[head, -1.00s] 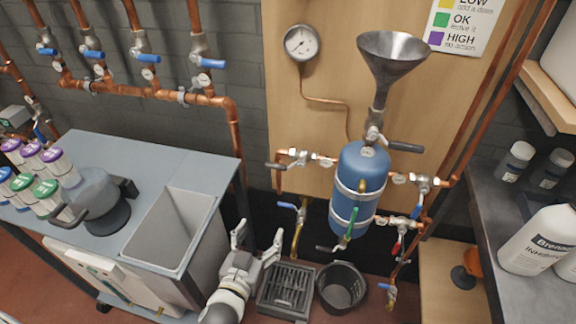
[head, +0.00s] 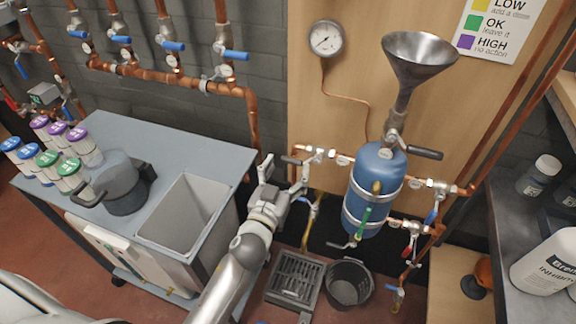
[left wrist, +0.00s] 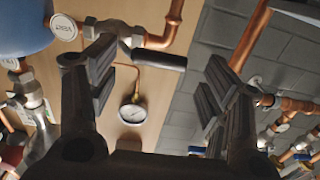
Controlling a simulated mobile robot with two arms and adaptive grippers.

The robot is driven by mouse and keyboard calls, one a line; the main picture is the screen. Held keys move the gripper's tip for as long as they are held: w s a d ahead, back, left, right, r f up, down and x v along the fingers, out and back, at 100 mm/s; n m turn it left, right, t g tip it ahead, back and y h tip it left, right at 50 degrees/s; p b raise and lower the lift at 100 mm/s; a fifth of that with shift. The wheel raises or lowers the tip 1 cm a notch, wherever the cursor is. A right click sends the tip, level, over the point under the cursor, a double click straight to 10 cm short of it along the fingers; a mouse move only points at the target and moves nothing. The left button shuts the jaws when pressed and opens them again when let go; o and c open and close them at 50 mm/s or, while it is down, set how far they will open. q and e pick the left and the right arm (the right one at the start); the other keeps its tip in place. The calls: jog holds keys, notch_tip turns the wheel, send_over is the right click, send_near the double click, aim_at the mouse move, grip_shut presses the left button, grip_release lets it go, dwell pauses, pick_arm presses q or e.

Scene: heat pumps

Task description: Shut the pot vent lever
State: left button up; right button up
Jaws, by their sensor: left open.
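The blue pot (head: 375,190) stands against the wooden board, under a steel funnel (head: 418,62). A dark lever (head: 291,160) lies sideways on the pipe valve left of the pot. Another dark lever (head: 425,153) points right below the funnel. No readable label shows which is the vent lever. My left gripper (head: 285,172) is open, its fingertips around the left dark lever in the picture; contact cannot be told. In the left wrist view, a dark lever (left wrist: 158,61) lies between the spread fingers, nearer the left one. My right gripper is out of view.
A drain grate (head: 296,280) and black bucket (head: 349,284) stand below. A grey bench (head: 130,150) is left.

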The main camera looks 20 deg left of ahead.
pick_arm(q)
jog(key=shift+w, duration=0.6)
jog(key=c, duration=1.4)
jog(key=shift+r, duration=0.1)
jog(key=shift+c, duration=0.2)
jog(key=shift+w, duration=0.1)
